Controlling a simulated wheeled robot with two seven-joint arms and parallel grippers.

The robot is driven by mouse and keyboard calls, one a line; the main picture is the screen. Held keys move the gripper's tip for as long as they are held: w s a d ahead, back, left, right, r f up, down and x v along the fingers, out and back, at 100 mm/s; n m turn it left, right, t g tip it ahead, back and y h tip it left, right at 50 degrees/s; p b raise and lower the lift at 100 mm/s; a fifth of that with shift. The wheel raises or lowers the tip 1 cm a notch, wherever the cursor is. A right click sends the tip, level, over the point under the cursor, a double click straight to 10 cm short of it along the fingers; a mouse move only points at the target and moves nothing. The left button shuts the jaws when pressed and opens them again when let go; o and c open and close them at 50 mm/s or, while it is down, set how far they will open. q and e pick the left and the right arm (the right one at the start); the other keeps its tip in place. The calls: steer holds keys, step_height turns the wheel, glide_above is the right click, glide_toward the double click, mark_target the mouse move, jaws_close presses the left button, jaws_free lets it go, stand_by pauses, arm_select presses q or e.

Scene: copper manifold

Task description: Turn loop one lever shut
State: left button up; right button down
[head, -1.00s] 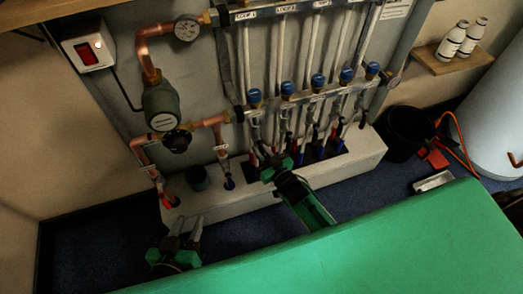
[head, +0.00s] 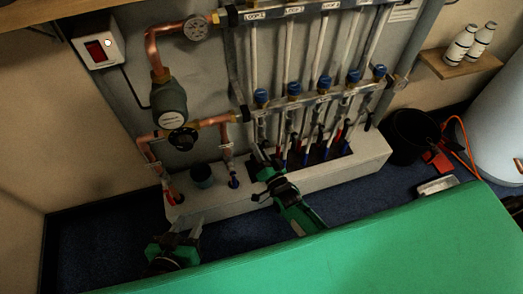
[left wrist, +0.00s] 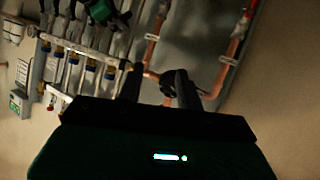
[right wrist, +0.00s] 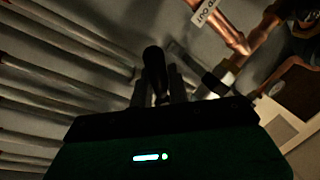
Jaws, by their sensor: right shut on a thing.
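The manifold (head: 310,103) hangs on the grey board, with a row of blue caps on its lower bar. My right gripper (head: 262,162) is below the loop one column. In the right wrist view its fingers are shut on a dark round-ended lever (right wrist: 154,62); the fingers partly hide it, and its angle is unclear. My left gripper (head: 187,226) is open and empty, low in front of the white plinth, with its fingers apart in the left wrist view (left wrist: 158,80).
Copper pipes with a pump (head: 167,107) and a gauge (head: 196,28) are left of the manifold. A white plinth (head: 330,172) runs below. A green surface (head: 350,250) fills the foreground. A black bucket (head: 410,137) stands to the right.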

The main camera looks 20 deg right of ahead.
steer(key=m, duration=0.2)
steer(key=r+m+h, duration=0.1)
steer(key=m, duration=0.1)
steer(key=a+m+h, duration=0.1)
steer(key=m, duration=0.2)
steer(key=shift+r+t, duration=0.2)
steer(key=shift+t, duration=0.2)
steer(key=shift+r+m+h+b, duration=0.1)
steer(key=shift+r+m+h, duration=0.15)
steer(key=shift+m, duration=0.6)
steer(key=shift+r+m+h+b, duration=0.1)
steer(key=shift+r+m+h, duration=0.2)
steer(key=shift+m, duration=0.6)
steer(key=shift+r+m+h+b, duration=0.1)
steer(key=shift+m+h, duration=0.25)
steer(key=shift+m, duration=0.5)
steer(key=shift+r, duration=0.1)
steer(key=c, duration=1.4)
jaws_free()
steer(key=shift+s, duration=0.15)
steer(key=v, duration=1.3)
steer(key=shift+s+f+p, duration=0.25)
steer(key=shift+f+p, duration=0.1)
